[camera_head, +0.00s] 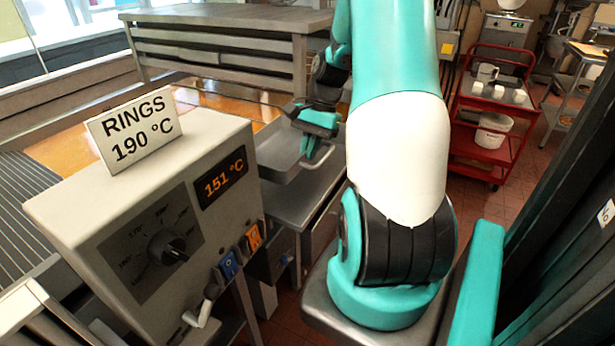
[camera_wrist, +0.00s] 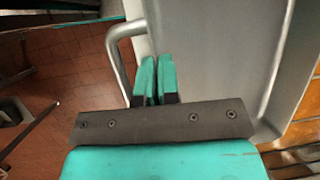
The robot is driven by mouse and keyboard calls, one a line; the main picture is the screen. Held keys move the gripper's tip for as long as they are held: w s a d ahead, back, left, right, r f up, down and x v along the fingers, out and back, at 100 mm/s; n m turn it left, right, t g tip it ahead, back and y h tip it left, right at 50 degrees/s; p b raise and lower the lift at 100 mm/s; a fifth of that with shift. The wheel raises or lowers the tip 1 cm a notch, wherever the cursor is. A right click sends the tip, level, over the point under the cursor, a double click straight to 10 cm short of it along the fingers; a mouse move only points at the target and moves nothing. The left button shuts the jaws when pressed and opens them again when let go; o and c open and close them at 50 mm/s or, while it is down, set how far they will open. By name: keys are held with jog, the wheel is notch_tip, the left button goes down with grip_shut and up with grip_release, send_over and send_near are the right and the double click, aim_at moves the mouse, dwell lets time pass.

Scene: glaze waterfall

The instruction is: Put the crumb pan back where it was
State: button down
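The crumb pan (camera_head: 279,146) is a shallow grey metal tray with a bent bar handle (camera_head: 318,157) on its near right side. It sits level at or just above a metal surface beside the fryer control box; I cannot tell if it rests there. In the wrist view the pan (camera_wrist: 215,55) fills the right side, and its handle (camera_wrist: 114,50) loops out to the left. My gripper (camera_head: 308,146) points down at the handle side. Its two teal fingers (camera_wrist: 157,80) are nearly together, in line with the pan's edge, one on each side. The fingertips' contact is partly hidden.
A control box (camera_head: 150,215) with a "RINGS 190 °C" sign (camera_head: 134,129) and a 151 °C display stands at the left front. A metal table (camera_head: 230,20) stands behind. A red cart (camera_head: 492,115) stands at the right. Tiled floor is free before the cart.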

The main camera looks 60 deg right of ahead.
notch_tip(320, 180, down, 8)
jog(key=shift+f+p, duration=0.1)
jog(key=shift+p, duration=0.3)
jog(key=c, duration=1.4)
grip_release()
jog(key=shift+s, duration=0.1)
jog(key=shift+o, duration=0.2)
jog(key=b+v, duration=0.2)
jog(key=v, duration=1)
